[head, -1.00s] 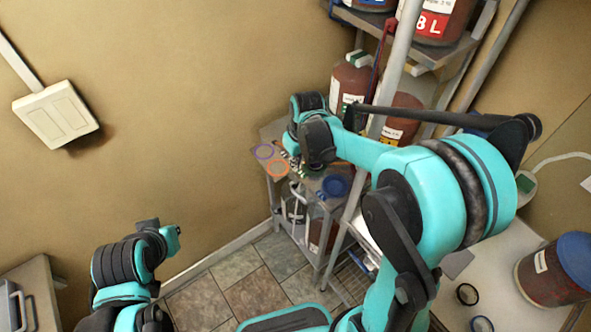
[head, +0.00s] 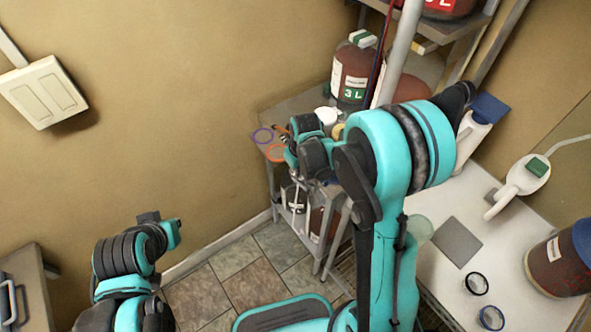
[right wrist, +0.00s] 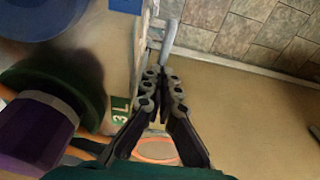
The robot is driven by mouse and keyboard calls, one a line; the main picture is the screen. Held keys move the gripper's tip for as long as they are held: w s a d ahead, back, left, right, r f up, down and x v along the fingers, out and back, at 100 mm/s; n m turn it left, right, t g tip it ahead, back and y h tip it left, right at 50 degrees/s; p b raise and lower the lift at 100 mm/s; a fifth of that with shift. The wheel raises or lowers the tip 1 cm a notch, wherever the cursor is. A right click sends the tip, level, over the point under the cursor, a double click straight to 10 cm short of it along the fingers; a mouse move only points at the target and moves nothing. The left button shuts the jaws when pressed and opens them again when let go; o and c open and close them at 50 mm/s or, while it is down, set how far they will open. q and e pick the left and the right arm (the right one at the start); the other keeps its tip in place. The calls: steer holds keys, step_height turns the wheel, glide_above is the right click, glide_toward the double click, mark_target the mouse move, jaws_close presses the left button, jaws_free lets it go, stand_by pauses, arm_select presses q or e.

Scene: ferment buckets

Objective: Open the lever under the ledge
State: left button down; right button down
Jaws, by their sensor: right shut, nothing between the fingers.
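My right gripper (head: 293,166) is at the small grey shelf stand (head: 270,118) by the wall, with its fingers pointing down past the front edge. In the right wrist view the right gripper (right wrist: 166,78) is shut, with nothing between its fingers. A light grey bar (right wrist: 169,42), perhaps the lever, lies just beyond the fingertips; I cannot tell if they touch. A pale rod (head: 295,190) shows below the gripper in the head view. My left gripper (head: 172,234) hangs at lower left, away from the stand; its jaws are unclear.
A white worktop (head: 440,285) with a bucket (head: 555,268) is at right. Tiled floor (head: 235,285) is clear.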

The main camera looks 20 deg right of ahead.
steer(key=shift+w+a+f+g+h+b, duration=0.1)
steer(key=shift+w+f+g+h+b, duration=0.15)
steer(key=shift+f+g+b, duration=0.35)
steer(key=shift+f, duration=0.15)
